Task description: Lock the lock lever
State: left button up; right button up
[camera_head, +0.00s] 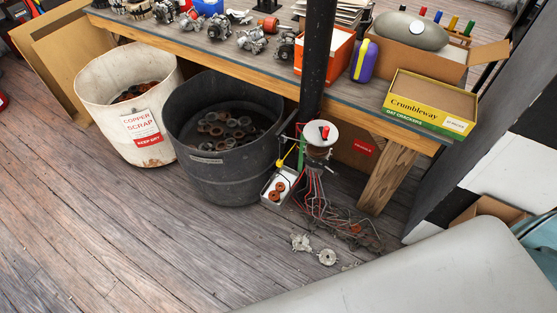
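I cannot tell for sure which part is the lock lever. A small machine (318,148) with a pale round top stands by the dark post under the bench's front edge. A red-tipped part (325,132) sticks up on its top. A thin yellow part (280,162) hangs at its left side, and a green upright (302,154) stands beside it. Either coloured part could be a lever; its position is too small to read. Neither of my grippers is in view.
The dark post (314,60) rises behind the machine. A black bin (225,165) and white scrap bin (125,80) stand left. A small white tray (268,198), loose wires (325,205) and metal parts (301,242) lie below. The wooden floor (140,240) at front left is clear.

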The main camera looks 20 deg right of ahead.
aim_at(335, 174)
jog(key=i+z, duration=0.1)
jog(key=z, duration=0.3)
jog(key=i+l+z, duration=0.1)
jog(key=z, duration=0.25)
jog(key=i+z, duration=0.15)
jog(key=z, duration=0.25)
